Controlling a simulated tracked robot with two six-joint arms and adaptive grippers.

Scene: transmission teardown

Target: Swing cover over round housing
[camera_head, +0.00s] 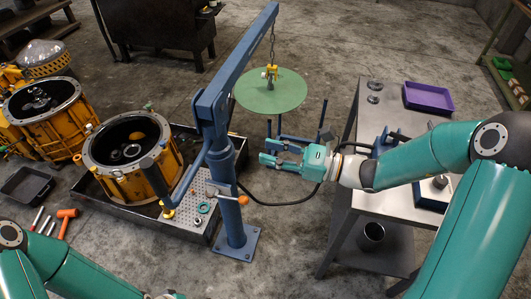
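The cover is a flat green disc (270,98) hanging level from the blue hoist's hook (271,72) by a yellow fitting. It hangs to the right of the hoist post (228,170), clear of the housings. An orange round housing (132,186) stands with its open top up in a black tray, left of the post. A second open orange housing (47,128) stands farther left. My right gripper (264,151) points left, below the disc in the picture, with its fingers apart and nothing seen between them. My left arm shows at the lower left; its gripper is out of view.
A metal table (345,215) with a purple bin (428,97) stands at right. The tray (200,240) holds small parts. An orange mallet (66,218) and a black pan (26,186) lie at left. A dark cable (285,204) curves between post and table.

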